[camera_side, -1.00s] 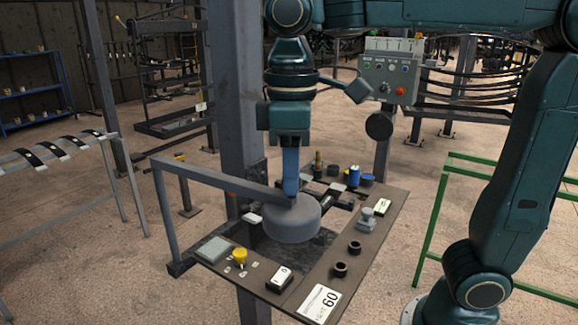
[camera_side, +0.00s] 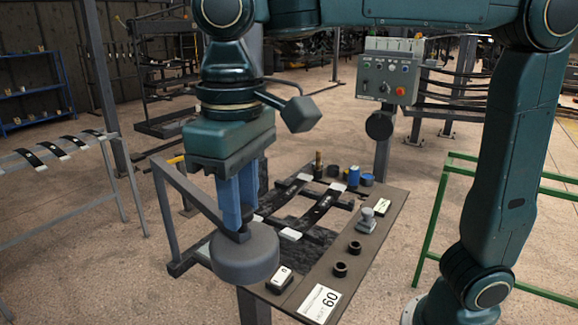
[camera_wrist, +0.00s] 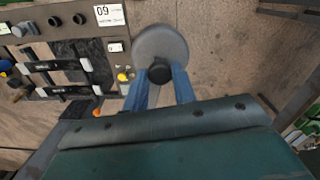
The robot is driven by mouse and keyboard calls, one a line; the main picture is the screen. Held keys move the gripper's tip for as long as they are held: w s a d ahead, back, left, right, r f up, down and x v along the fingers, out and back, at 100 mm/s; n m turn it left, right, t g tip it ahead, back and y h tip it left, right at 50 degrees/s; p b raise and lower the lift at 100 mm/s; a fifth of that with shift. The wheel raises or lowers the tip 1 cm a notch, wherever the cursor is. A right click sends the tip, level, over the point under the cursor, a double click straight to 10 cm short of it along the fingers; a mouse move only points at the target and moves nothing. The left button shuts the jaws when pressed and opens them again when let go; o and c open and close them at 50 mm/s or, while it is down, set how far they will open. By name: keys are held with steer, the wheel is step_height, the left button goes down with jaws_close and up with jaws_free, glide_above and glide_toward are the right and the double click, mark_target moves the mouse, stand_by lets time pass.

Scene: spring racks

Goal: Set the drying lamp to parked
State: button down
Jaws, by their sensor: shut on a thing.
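The drying lamp is a round grey drum (camera_side: 246,262) on a grey swing arm (camera_side: 186,189) that comes from a post at the board's left. In the side view the lamp hangs at the board's front left corner, clear of the springs. In the wrist view the lamp (camera_wrist: 160,42) shows as a grey disc with a dark knob on it, beyond the board's edge. My gripper (camera_side: 238,234) is above the lamp, its blue fingers closed on the knob. The fingers (camera_wrist: 160,80) sit either side of the knob in the wrist view.
The work board (camera_side: 365,235) holds dark leaf springs (camera_side: 320,208) with white ends, black knobs, a grey fixture (camera_side: 367,220), and a blue cup (camera_side: 354,175). A control box (camera_side: 388,78) stands behind. A green rail (camera_side: 435,220) is at the right.

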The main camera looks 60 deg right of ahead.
steer(key=w+a+m, duration=0.2)
steer(key=a, duration=0.4)
steer(key=shift+w+r, duration=0.1)
steer(key=c, duration=1.2)
jaws_free()
steer(key=shift+a, duration=0.1)
steer(key=shift+o, duration=0.3)
step_height(320, 180, up, 14)
